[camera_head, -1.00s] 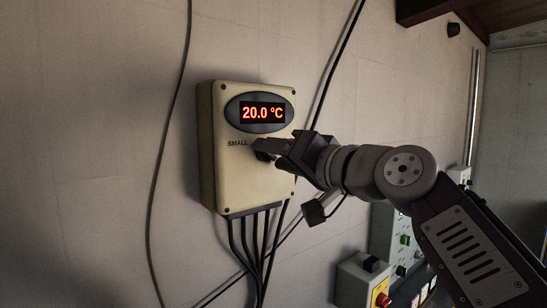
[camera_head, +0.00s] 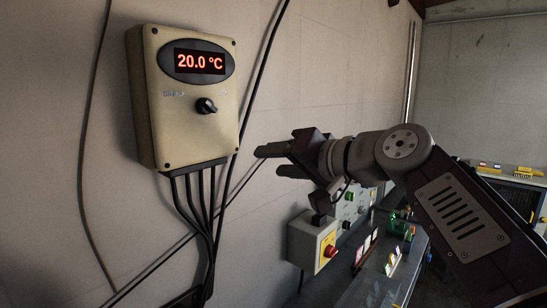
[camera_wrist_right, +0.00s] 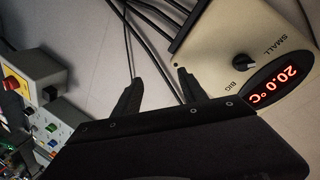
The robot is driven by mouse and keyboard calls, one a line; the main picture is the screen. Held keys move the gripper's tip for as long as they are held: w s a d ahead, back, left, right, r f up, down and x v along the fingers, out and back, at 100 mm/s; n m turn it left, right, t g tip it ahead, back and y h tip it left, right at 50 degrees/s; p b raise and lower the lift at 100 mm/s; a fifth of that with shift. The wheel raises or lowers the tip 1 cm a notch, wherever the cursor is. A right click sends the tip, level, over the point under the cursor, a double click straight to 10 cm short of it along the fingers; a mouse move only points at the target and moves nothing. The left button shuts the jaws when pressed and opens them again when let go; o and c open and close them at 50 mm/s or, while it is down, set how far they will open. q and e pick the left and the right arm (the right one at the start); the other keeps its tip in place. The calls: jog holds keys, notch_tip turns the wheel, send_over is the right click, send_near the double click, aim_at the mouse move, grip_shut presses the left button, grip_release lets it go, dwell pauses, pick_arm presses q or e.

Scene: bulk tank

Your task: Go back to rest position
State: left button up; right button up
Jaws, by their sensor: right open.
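My right gripper (camera_head: 268,161) is open and empty in the head view, in front of the wall, to the right of and a little below the thermostat box. Its two fingers also show in the right wrist view (camera_wrist_right: 160,90), apart with nothing between them. The beige thermostat box (camera_head: 150,140) hangs on the wall with a red display (camera_head: 200,62) reading 20.0 °C and a black knob (camera_head: 206,105). The box also shows in the right wrist view (camera_wrist_right: 215,45), with the labels SMALL and BIG by the knob. My left gripper is not in view.
Black cables (camera_head: 197,215) run down from the box. Below my right gripper is a grey control box (camera_head: 303,240) with a red button (camera_head: 330,251), beside panels with green and white buttons. A lit rack (camera_head: 510,172) stands far right.

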jog(key=d+f+m+g+h, duration=0.15)
jog(key=d+f, duration=0.25)
jog(key=f, duration=0.6)
jog(key=d+f+g+h, duration=0.1)
jog(key=d+f+h, duration=0.2)
jog(key=f, duration=0.8)
jog(key=d+f+m+g+h, duration=0.15)
jog(key=d+f, duration=0.25)
jog(key=f, duration=0.6)
jog(key=s+d+f+n+g+h, duration=0.1)
jog(key=s+d+f+g+h, duration=0.1)
jog(key=s+f, duration=0.7)
jog(key=s+d+f+n+g+h, duration=0.2)
jog(key=s+d+f+g, duration=0.1)
jog(key=s+d+f, duration=0.4)
jog(key=s+f, duration=0.3)
jog(key=f, duration=0.1)
jog(key=shift+f+g, duration=0.25)
jog(key=shift+g, duration=0.15)
jog(key=shift+a, duration=0.1)
